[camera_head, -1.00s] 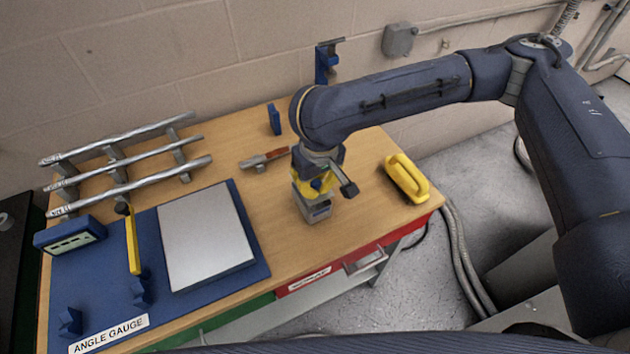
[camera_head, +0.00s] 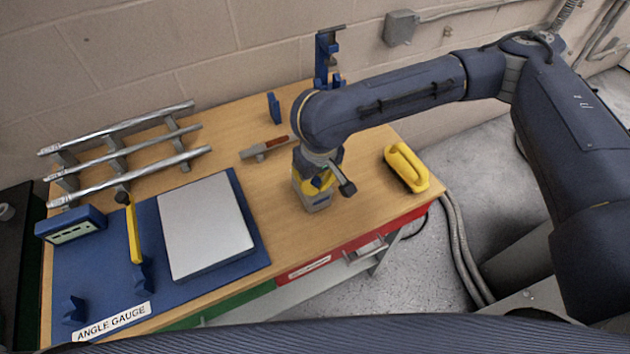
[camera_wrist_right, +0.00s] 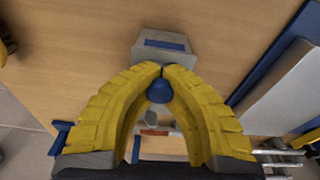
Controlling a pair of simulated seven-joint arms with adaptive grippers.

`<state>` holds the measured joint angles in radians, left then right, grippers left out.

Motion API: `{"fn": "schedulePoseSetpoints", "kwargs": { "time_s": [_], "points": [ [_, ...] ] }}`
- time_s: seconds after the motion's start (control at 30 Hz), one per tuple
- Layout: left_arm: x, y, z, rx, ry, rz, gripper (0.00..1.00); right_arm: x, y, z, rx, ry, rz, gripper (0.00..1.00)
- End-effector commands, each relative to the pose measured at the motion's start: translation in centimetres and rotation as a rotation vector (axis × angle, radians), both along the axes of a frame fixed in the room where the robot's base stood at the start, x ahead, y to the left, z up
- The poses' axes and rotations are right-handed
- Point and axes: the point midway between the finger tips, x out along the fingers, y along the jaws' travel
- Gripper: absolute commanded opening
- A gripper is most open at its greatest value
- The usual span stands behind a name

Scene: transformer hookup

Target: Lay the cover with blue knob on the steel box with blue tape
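The cover's blue knob (camera_wrist_right: 160,90) shows between the yellow fingers of my right gripper (camera_wrist_right: 162,72) in the wrist view. The fingertips close together around it. In the head view my right gripper (camera_head: 318,184) points down at the right part of the bench. Directly under it is a small grey box (camera_head: 316,204); in the wrist view the grey box (camera_wrist_right: 147,60) shows a blue strip of tape just beyond the fingertips. The cover's plate is hard to separate from the box, and I cannot tell whether they touch. My left gripper is out of view.
A yellow handled tool (camera_head: 406,168) lies to the right on the wooden bench (camera_head: 270,215). A grey tool with a reddish handle (camera_head: 264,149) lies behind. A blue mat with a grey plate (camera_head: 205,227) and several metal rods (camera_head: 130,172) on a rack are left.

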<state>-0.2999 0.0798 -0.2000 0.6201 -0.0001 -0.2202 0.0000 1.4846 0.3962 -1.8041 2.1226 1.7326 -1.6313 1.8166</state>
Motion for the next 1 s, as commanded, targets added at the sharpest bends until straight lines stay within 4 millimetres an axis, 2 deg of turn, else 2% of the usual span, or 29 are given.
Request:
{"fn": "schedulePoseSetpoints", "kwargs": {
  "time_s": [0.27, 0.53, 0.87, 1.0],
  "points": [
    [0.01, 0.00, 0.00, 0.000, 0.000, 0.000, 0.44, 0.00, 0.01, -0.01, 0.000, 0.000, 0.000, 0.00],
    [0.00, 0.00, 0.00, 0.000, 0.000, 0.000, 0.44, -0.01, -0.01, -0.04, 0.000, 0.001, 0.000, 0.31],
    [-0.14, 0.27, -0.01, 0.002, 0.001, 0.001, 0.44, -0.08, -0.03, -0.06, -0.001, 0.003, 0.000, 0.31],
    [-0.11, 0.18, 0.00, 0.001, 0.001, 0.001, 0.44, -0.12, -0.05, 0.62, -0.001, 0.002, 0.000, 0.31]
  ]
}}
